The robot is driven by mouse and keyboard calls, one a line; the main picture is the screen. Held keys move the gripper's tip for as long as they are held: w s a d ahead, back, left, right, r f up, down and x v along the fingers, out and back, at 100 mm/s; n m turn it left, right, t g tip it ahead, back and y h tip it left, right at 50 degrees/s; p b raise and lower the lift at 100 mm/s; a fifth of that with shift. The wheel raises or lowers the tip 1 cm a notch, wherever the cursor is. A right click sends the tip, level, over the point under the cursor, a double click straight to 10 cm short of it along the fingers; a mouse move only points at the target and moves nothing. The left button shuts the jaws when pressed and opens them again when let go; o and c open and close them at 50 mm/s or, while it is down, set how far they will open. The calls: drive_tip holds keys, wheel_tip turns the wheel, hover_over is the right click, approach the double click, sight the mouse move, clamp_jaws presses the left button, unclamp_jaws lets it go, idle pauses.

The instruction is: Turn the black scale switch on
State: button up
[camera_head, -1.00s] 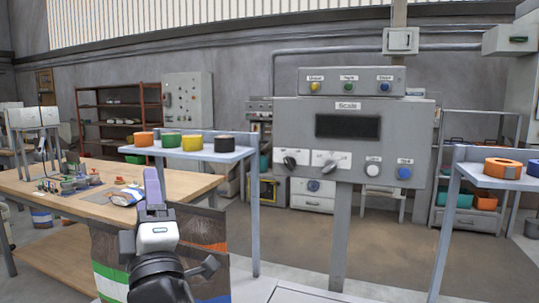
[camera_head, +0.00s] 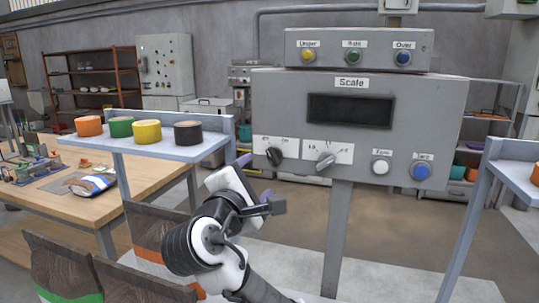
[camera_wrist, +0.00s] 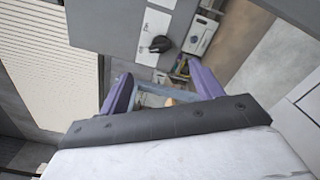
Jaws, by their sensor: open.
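The grey scale box (camera_head: 432,105) has a dark blank display and a "Scale" label. The black scale switch (camera_head: 275,156) is a knob on a white plate at the box's lower left, its pointer tilted. In the wrist view the black switch (camera_wrist: 161,44) shows above and beyond the fingers. My gripper (camera_head: 258,178) is just below and left of the switch in the head view, apart from it as far as I can see. In the wrist view its two purple fingers (camera_wrist: 162,92) are spread wide with nothing held between them.
A grey selector knob (camera_head: 326,159) sits right of the black switch, then a white button (camera_head: 380,167) and a blue button (camera_head: 421,171). A shelf (camera_head: 165,149) with coloured tape rolls stands left of the box. A wooden table (camera_head: 125,188) is further left.

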sight(273, 160)
drive_tip(key=p+x, duration=0.2)
drive_tip(key=x, duration=1)
drive_tip(key=shift+f+p, duration=0.1)
drive_tip(key=shift+p, duration=0.3)
drive_tip(key=c, duration=1)
drive_tip(key=m+b, duration=0.1)
drive_tip(key=m, duration=0.4)
drive_tip(key=shift+f+m+b, duration=0.2)
drive_tip(key=shift+m+b, duration=0.1)
drive_tip(key=shift+m, duration=0.1)
drive_tip(key=m, duration=0.6)
drive_tip(key=shift+f+b, duration=0.1)
drive_tip(key=shift+b, duration=0.2)
